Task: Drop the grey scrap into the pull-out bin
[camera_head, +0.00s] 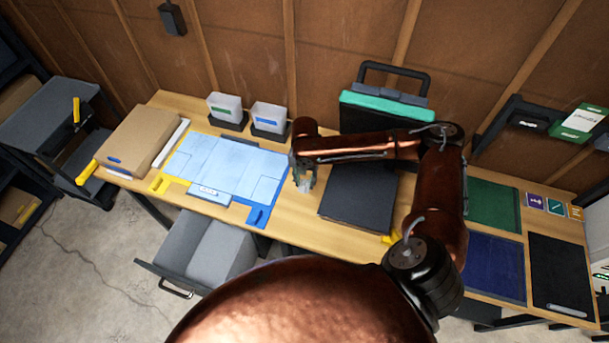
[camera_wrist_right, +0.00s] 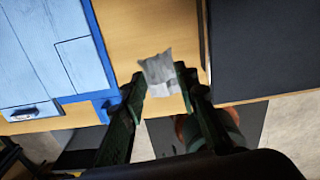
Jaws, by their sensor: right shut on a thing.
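The grey scrap (camera_wrist_right: 158,72) is a small crumpled pale piece held between the fingertips of my right gripper (camera_wrist_right: 161,86). In the head view my right gripper (camera_head: 304,182) points down over the bare strip of bench between the blue mat and a dark panel, and the scrap is small there. Whether the scrap touches the bench is hard to tell. The pull-out bin (camera_head: 207,246) is a grey open container under the bench's front edge, left of the gripper. It is pulled out, with a dark handle in front. My left gripper is not in view.
The wooden bench (camera_head: 275,218) carries a light blue mat (camera_head: 225,165), a cardboard box (camera_head: 143,138), two white tubs (camera_head: 225,106) and a dark flat panel (camera_head: 355,193). A teal-topped case (camera_head: 388,104) stands behind my right arm. Open floor lies left of the bin.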

